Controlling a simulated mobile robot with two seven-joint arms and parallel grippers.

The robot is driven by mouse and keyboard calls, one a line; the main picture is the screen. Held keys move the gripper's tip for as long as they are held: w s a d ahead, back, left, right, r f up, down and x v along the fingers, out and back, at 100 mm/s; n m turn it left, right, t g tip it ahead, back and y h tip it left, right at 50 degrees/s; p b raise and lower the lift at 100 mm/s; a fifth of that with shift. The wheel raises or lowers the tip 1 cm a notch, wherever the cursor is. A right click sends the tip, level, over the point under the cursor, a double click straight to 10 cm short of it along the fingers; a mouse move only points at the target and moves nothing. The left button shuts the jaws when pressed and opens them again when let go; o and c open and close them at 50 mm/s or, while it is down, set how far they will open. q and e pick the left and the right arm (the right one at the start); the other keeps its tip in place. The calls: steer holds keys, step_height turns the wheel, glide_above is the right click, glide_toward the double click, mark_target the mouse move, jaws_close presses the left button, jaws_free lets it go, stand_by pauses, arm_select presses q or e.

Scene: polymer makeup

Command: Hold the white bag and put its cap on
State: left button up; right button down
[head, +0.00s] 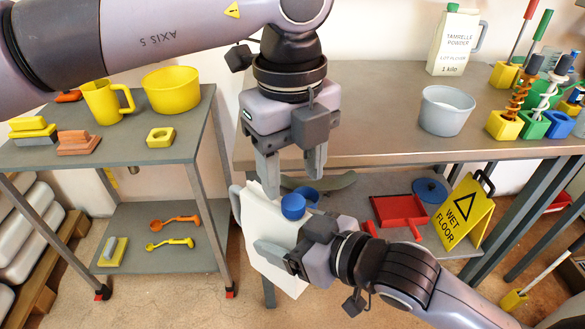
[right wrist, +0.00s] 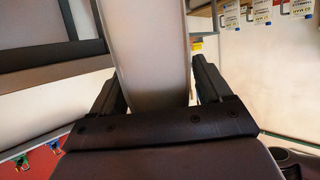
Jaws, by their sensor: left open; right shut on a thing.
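The white bag (head: 267,235) is in the middle of the head view, slightly tilted, in front of the bench. My right gripper (head: 288,243) is shut on the bag from the lower right. In the right wrist view, the pale bag (right wrist: 153,50) stands between the two dark fingers. A blue cap (head: 292,207) shows at the bag's upper right; I cannot tell whether it is seated on the spout. My left gripper (head: 291,172) points down, open and empty, just above the cap. Its fingers are apart from the cap. The spout is hidden.
The bench (head: 380,110) behind bears a grey cup (head: 446,110), a powder jug (head: 455,42) and coloured brush holders. A red dustpan (head: 399,211) and a yellow wet-floor sign (head: 466,212) are lower right. A trolley (head: 85,160) with yellow vessels stands left.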

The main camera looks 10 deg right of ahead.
mark_target(293, 201)
arm_select(q)
steer(key=shift+r+n, duration=1.7)
steer(key=shift+r, duration=0.05)
steer(key=shift+f, duration=4.05)
jaws_close()
